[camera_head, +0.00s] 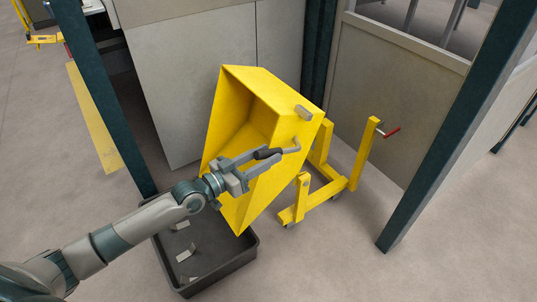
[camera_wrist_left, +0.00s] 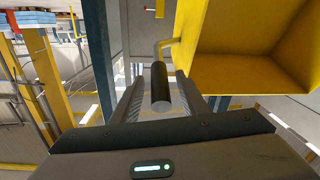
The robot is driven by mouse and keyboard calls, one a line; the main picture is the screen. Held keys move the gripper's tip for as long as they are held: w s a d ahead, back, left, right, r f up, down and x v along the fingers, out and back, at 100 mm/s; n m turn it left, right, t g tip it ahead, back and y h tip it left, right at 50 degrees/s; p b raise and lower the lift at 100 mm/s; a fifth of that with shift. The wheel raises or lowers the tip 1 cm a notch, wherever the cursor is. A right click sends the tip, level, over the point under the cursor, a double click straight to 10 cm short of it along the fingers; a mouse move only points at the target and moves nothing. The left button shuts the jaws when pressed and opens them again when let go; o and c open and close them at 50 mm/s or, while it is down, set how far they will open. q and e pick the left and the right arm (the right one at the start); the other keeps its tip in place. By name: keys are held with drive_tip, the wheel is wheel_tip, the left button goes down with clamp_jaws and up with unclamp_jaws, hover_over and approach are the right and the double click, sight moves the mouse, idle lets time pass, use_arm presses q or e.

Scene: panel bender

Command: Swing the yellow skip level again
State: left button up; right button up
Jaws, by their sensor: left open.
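The yellow skip (camera_head: 228,100) is steeply tilted on its wheeled yellow frame (camera_head: 325,192), its open side facing left and down over a dark bin. A cranked handle with a black grip (camera_head: 267,153) sticks out from the skip's side. My left gripper (camera_head: 265,159) is open at this handle. In the left wrist view, the black grip (camera_wrist_left: 160,88) lies between the two spread fingers of the left gripper (camera_wrist_left: 159,80), with a gap visible on each side. The skip (camera_wrist_left: 235,75) fills the upper right there. My right gripper is not in view.
The dark bin (camera_head: 245,262) on the floor under the skip holds several small metal pieces (camera_head: 185,254). A red handle (camera_head: 391,132) sits on the frame's post. Grey panels (camera_head: 190,75) and dark posts (camera_head: 435,175) enclose the back and right. Floor at front right is clear.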

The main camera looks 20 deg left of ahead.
use_arm(q)
drive_tip(key=shift+w+d, duration=0.4)
drive_tip(key=shift+w, duration=0.15)
clamp_jaws()
